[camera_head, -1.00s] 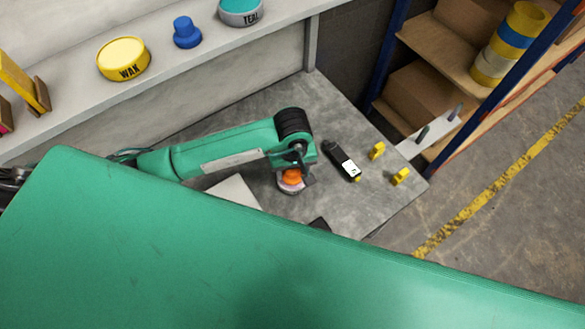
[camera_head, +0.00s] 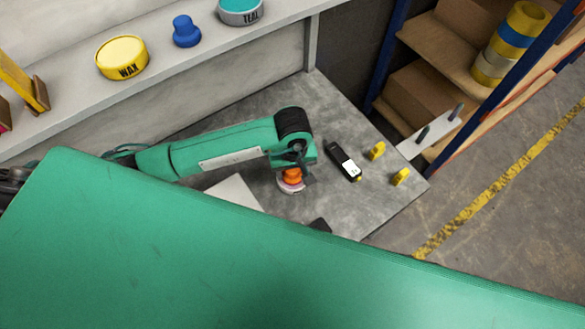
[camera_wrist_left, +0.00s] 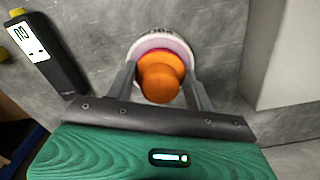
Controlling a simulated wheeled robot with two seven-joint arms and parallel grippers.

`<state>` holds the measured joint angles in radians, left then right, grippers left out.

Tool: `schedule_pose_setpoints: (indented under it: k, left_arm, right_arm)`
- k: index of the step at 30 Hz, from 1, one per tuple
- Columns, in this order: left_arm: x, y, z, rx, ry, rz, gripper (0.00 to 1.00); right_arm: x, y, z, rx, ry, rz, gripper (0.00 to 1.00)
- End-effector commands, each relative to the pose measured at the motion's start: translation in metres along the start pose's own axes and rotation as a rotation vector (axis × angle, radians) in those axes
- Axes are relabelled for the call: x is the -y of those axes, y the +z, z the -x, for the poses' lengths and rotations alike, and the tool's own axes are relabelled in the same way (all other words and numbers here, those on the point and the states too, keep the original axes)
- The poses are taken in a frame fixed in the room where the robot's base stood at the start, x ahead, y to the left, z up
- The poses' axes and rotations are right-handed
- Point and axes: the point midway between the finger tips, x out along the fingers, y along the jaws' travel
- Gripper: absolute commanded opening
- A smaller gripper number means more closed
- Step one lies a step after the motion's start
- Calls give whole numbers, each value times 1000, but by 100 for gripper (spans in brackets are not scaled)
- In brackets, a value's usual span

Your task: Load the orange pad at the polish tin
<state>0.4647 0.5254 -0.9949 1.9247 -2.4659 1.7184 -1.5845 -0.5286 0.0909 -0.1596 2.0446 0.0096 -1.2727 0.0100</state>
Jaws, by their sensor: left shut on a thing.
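The orange pad (camera_head: 292,175) has a round orange knob, seen from above in the left wrist view (camera_wrist_left: 160,82). My left gripper (camera_head: 299,178) is shut on it, with one finger on each side of the knob in the left wrist view (camera_wrist_left: 161,88). The polish tin (camera_head: 287,188) is a round, white-rimmed tin with a pinkish-purple inside. In the left wrist view the tin (camera_wrist_left: 186,48) lies directly beneath the pad, with partly covered lettering on its rim. Whether the pad touches the polish is hidden. My right gripper is not in view.
A black device with a white display (camera_head: 344,161) and two yellow pieces (camera_head: 377,151) (camera_head: 400,177) lie to the right on the grey table (camera_head: 335,110). A pale block (camera_head: 236,191) is left of the tin. A shelf behind holds a yellow WAX tin (camera_head: 122,58) and a blue knob (camera_head: 186,32).

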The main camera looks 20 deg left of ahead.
Motion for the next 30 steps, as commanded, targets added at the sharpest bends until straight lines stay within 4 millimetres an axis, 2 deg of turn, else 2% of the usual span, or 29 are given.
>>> schedule_pose_setpoints:
  k: [8,30]
  left_arm:
    - [1,1,0,3,-4,-1,35]
    - [0,0,60,-1,-1,-1,35]
  right_arm:
    - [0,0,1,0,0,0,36]
    - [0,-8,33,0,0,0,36]
